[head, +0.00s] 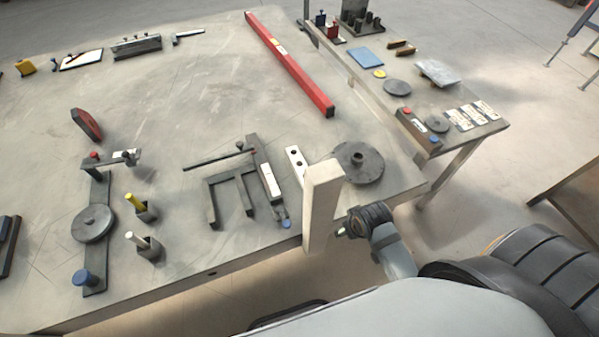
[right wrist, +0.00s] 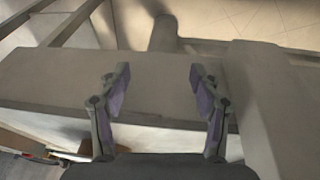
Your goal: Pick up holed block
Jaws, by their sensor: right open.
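A pale block with dark round holes (head: 296,160) lies on the large table in the head view, near its front right part. A tall beige block or post (head: 322,205) stands in front of it and hides part of it. My right arm comes in from the right, its wrist just right of the post; its fingers cannot be made out there. In the right wrist view my right gripper (right wrist: 160,88) is open and empty, with a broad grey-beige surface (right wrist: 155,75) beyond the fingers. No holed block can be made out in that view. My left gripper is not in view.
A dark disc (head: 358,162) lies right of the holed block. A dark forked frame (head: 232,190) and a clamp-like bar (head: 266,175) lie to its left. A long red bar (head: 290,65) lies behind. A side bench (head: 490,130) holds several parts. The table's middle is clear.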

